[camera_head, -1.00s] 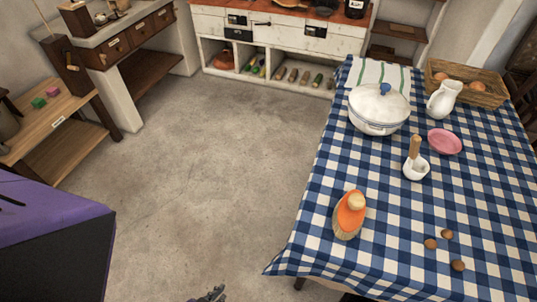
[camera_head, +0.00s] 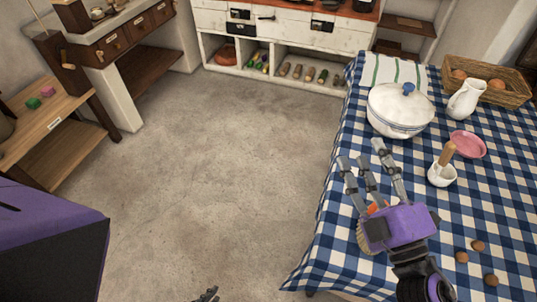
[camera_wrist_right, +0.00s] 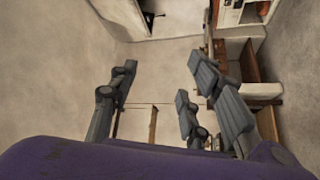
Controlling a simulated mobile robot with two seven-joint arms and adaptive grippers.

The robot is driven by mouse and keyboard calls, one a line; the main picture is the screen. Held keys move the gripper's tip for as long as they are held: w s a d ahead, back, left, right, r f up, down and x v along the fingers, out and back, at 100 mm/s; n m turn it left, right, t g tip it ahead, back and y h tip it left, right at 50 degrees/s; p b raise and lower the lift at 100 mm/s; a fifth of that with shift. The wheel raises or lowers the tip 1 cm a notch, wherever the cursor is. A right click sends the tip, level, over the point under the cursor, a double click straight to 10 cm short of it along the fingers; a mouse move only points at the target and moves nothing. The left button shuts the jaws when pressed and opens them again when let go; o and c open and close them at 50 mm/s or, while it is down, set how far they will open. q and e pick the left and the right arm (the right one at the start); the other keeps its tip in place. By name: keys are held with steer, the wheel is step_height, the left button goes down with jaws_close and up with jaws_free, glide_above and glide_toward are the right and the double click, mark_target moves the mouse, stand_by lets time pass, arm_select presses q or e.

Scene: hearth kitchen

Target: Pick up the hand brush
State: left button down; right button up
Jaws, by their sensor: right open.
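The hand brush (camera_head: 361,238) lies on the checkered tablecloth near the table's left edge. In the head view my right gripper covers most of it; only some pale bristles and a bit of orange show. My right gripper (camera_head: 362,158) is open and empty, over the brush, with its fingers pointing toward the back of the table. In the right wrist view its spread fingers (camera_wrist_right: 163,80) have nothing between them, and the brush is not seen there. A dark tip of my left gripper (camera_head: 208,295) shows at the bottom edge; its state cannot be told.
On the table (camera_head: 318,262) stand a lidded white pot (camera_head: 400,110), a mortar with pestle (camera_head: 441,174), a pink dish (camera_head: 467,144), a white jug (camera_head: 466,98) and a basket (camera_head: 510,90). Several brown nuts (camera_head: 461,257) lie front right. The floor to the left is clear.

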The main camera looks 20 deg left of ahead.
steer(key=s+a+r+n+g+y, duration=0.3)
steer(key=a+n+g+y, duration=0.35)
steer(key=n, duration=0.25)
steer(key=s+a+f+n+g+h, duration=0.3)
steer(key=s+a+f+n+g, duration=0.25)
steer(key=n+g, duration=0.55)
steer(key=w+d+f+n+h, duration=0.4)
steer(key=d+f+n+h, duration=0.3)
steer(key=d+f+h, duration=0.45)
steer(key=w+d+h, duration=0.1)
steer(key=d, duration=0.2)
steer(key=w+d+r+t, duration=0.1)
steer(key=w+d, duration=0.1)
steer(key=d, duration=0.2)
steer(key=w+d+r+h, duration=0.1)
steer(key=w+d, duration=0.1)
steer(key=d, duration=0.1)
steer(key=shift+d+r+t+h+b, duration=0.2)
steer(key=shift+t+h+b, duration=0.05)
steer(key=shift+h+b, duration=0.05)
steer(key=shift+w+d+f, duration=0.15)
steer(key=shift+d+f, duration=0.1)
steer(key=f, duration=0.4)
steer(key=w+f, duration=0.1)
steer(key=f, duration=0.2)
steer(key=shift+a+p, duration=0.3)
steer(key=shift+a, duration=0.1)
